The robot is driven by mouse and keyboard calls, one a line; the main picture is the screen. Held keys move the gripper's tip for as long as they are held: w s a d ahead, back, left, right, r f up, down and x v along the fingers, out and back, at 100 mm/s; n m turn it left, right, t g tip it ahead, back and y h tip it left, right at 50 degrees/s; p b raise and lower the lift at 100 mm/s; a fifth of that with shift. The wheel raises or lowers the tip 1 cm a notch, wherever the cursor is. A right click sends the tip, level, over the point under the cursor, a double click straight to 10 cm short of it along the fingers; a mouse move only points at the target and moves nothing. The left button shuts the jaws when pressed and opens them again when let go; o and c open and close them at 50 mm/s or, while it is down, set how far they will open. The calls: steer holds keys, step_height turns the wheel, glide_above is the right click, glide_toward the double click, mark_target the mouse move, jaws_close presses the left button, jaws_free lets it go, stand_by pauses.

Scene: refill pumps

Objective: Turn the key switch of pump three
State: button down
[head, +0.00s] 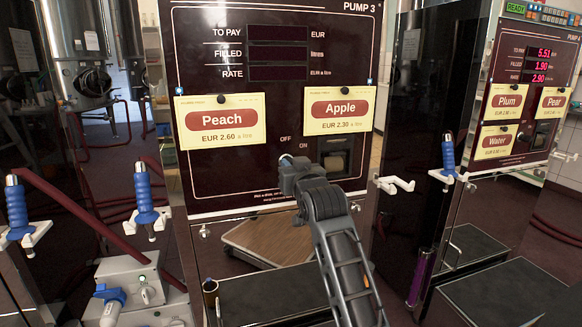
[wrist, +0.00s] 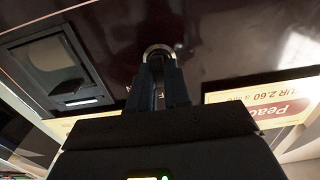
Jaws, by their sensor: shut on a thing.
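Pump three (head: 200,75) has a dark panel with unlit TO PAY, FILLED and RATE windows. In the wrist view my gripper (wrist: 160,68) is shut at the key switch (wrist: 157,49), whose silver ring shows just beyond the fingertips. The key itself is hidden between the fingers, so its angle cannot be told.
Peach (head: 221,121) and Apple (head: 339,109) cards hang above my gripper. A printer slot (head: 335,158) is close on its right. Pump four (head: 530,80) stands right, with lit red figures. Blue-handled nozzles (head: 146,195) hang left. A wooden board (head: 270,240) shows below.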

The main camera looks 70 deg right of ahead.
steer(key=m, duration=1.1)
steer(key=shift+s+m, duration=0.1)
steer(key=shift+m, duration=0.2)
steer(key=shift+d, duration=0.1)
stand_by(0.3)
steer(key=c, duration=1.2)
jaws_free()
steer(key=shift+o, duration=0.2)
steer(key=shift+f, duration=0.1)
steer(key=v, duration=0.8)
